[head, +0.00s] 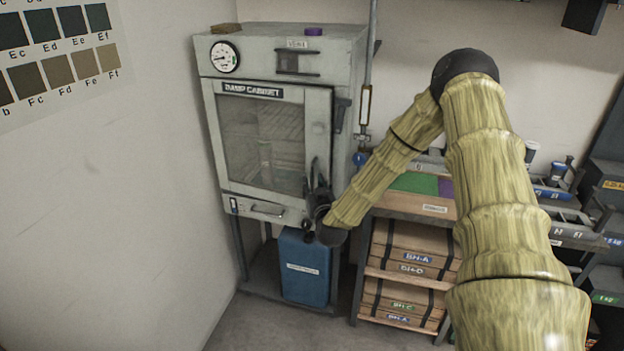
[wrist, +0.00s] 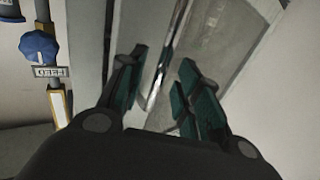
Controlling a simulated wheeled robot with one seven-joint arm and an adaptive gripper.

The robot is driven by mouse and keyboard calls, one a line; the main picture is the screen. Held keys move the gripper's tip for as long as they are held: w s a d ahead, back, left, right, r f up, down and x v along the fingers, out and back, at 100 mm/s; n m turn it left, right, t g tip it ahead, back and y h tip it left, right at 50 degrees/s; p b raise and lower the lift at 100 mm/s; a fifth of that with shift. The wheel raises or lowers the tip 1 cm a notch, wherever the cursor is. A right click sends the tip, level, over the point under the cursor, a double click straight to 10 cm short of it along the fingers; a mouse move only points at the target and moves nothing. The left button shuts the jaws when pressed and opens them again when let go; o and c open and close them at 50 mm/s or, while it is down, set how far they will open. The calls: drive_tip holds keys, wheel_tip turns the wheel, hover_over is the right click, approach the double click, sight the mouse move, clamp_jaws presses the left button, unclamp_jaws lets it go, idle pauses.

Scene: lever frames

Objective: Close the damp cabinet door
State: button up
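The damp cabinet (head: 345,60) is a grey metal box on a stand against the wall. Its door (head: 320,125) has a large glass pane and a "DAMP CABINET" label. The door's right edge appears to stand out from the cabinet front, so it looks slightly ajar. My gripper (head: 318,190) is at the door's lower right corner and hides part of it. In the wrist view my gripper (wrist: 163,85) has its teal-padded fingers apart. A shiny upright metal strip shows between them, with the door's glass (wrist: 215,55) to the right. Contact with the door cannot be told.
A pipe with a blue fitting (wrist: 40,45) runs up beside the cabinet. A blue bin (head: 305,268) stands under it. A workbench with wooden crates (head: 410,255) is at the right, beneath my arm. The left wall is close to the cabinet.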

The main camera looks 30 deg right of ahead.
drive_tip(key=shift+x, duration=1.35)
clamp_jaws()
